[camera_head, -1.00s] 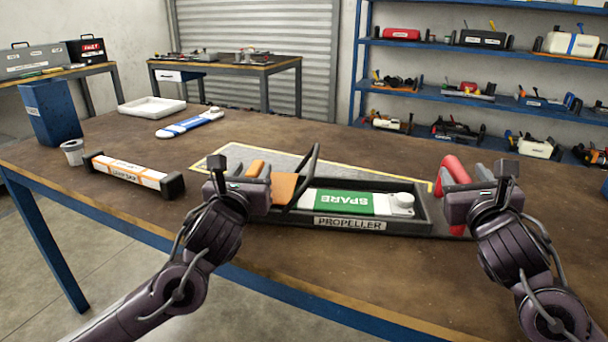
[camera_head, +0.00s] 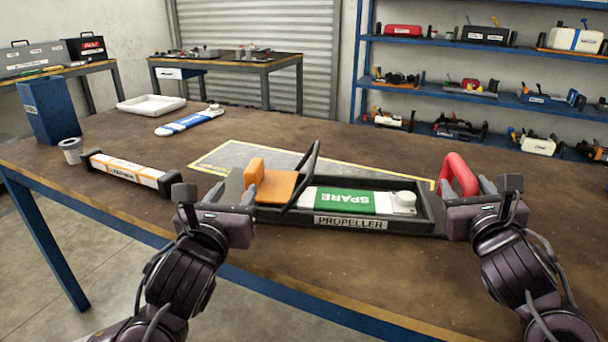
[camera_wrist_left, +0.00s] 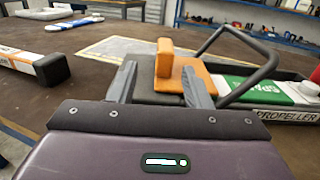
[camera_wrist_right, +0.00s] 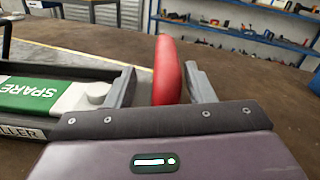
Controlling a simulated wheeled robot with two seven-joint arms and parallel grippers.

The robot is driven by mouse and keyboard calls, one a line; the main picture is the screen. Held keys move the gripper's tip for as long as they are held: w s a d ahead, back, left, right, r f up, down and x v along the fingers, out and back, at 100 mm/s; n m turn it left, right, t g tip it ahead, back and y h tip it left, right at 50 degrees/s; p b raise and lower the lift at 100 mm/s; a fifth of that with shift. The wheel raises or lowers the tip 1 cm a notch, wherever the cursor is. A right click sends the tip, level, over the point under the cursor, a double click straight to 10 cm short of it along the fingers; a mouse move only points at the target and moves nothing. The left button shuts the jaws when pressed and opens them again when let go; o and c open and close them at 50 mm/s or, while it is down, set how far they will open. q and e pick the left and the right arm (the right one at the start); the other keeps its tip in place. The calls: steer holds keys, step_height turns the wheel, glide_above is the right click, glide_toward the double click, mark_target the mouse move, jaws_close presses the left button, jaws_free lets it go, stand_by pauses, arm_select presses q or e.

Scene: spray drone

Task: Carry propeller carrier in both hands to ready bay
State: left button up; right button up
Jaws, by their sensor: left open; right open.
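The propeller carrier (camera_head: 410,222) is a dark tray on the table, with a PROPELLER label on its front. It holds a white part with a green SPARE band (camera_head: 345,201). An orange upright grip on an orange plate (camera_head: 275,188) is at its left end, and a red handle (camera_head: 460,174) at its right. A grey yellow-edged area (camera_head: 250,152) lies behind it, its near part hidden. My left gripper (camera_head: 234,190) is open, its fingers either side of the orange grip's line in its wrist view (camera_wrist_left: 162,78). My right gripper (camera_head: 468,186) is open, with fingers flanking the red handle (camera_wrist_right: 168,72).
A black bar (camera_head: 306,177) slants up from the carrier's left part. A white-and-orange bar with black ends (camera_head: 125,170) lies to the left, near a grey cup (camera_head: 70,151) and a blue bin (camera_head: 50,110). The table right of the carrier is clear.

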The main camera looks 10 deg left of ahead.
arm_select(q)
steer(key=shift+w+d+r, duration=0.1)
steer(key=shift+d, duration=0.2)
arm_select(e)
steer(key=s, duration=0.2)
steer(key=s+r, duration=0.1)
steer(key=s, duration=0.3)
steer(key=shift+s+d+r, duration=0.2)
steer(key=shift+d+r, duration=0.1)
steer(key=shift+r, duration=0.1)
